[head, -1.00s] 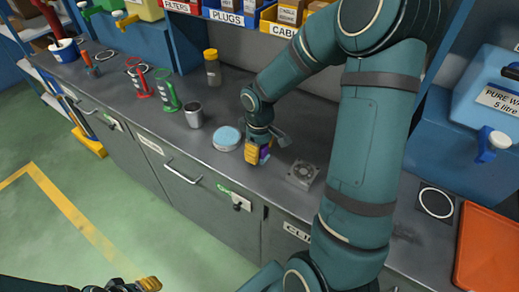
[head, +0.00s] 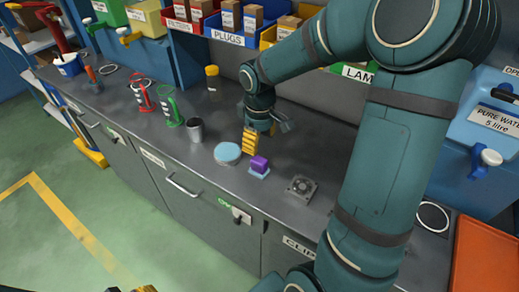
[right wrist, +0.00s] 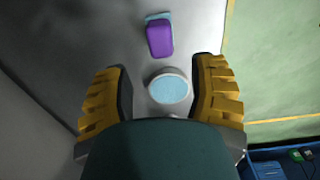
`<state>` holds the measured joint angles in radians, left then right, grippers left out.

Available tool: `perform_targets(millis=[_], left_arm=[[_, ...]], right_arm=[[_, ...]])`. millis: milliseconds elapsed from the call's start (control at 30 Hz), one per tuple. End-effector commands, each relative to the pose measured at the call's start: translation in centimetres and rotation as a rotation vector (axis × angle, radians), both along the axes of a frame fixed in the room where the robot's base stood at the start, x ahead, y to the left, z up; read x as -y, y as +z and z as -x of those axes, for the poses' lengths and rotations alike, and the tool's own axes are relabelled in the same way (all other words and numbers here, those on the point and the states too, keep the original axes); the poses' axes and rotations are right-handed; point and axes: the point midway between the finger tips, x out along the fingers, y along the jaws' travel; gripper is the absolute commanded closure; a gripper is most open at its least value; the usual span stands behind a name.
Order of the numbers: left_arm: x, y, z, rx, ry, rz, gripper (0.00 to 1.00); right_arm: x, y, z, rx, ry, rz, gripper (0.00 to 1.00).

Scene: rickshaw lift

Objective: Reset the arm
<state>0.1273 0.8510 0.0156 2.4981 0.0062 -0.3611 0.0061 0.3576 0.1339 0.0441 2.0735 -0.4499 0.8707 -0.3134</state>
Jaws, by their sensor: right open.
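My right gripper (head: 262,140) is open and empty. It hangs over the workbench (head: 225,186), above and behind a purple block (head: 259,163) that sits on a light blue pad (head: 260,173). In the right wrist view the yellow fingers (right wrist: 163,65) are spread wide; the purple block (right wrist: 159,38) lies beyond them, apart from both. My right arm (head: 375,150) crosses the right half of the head view. Only a sliver of my left gripper (head: 146,289) shows at the bottom edge, and its jaws are cut off.
A metal cup (head: 195,130), green stand (head: 173,111) and yellow-capped jar (head: 212,82) stand farther left. Labelled bins (head: 238,22) line the back.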

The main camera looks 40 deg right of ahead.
Motion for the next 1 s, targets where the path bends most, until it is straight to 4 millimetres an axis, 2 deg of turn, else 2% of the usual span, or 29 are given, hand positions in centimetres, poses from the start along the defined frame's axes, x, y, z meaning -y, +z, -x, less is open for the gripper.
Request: perform_targets(millis=[33, 200, 1000], left_arm=[[0.0, 0.2, -0.1, 0.001, 0.001, 0.000, 0.56], [0.0, 0.3, -0.1, 0.002, 0.002, 0.000, 0.56], [0.0, 0.3, -0.1, 0.002, 0.002, 0.000, 0.56]], right_arm=[[0.0, 0.7, 0.0, 0.001, 0.001, 0.001, 0.43], [0.0, 1.7, 0.0, 0.000, 0.002, 0.000, 0.43], [0.0, 1.7, 0.0, -0.001, 0.001, -0.001, 0.43]])
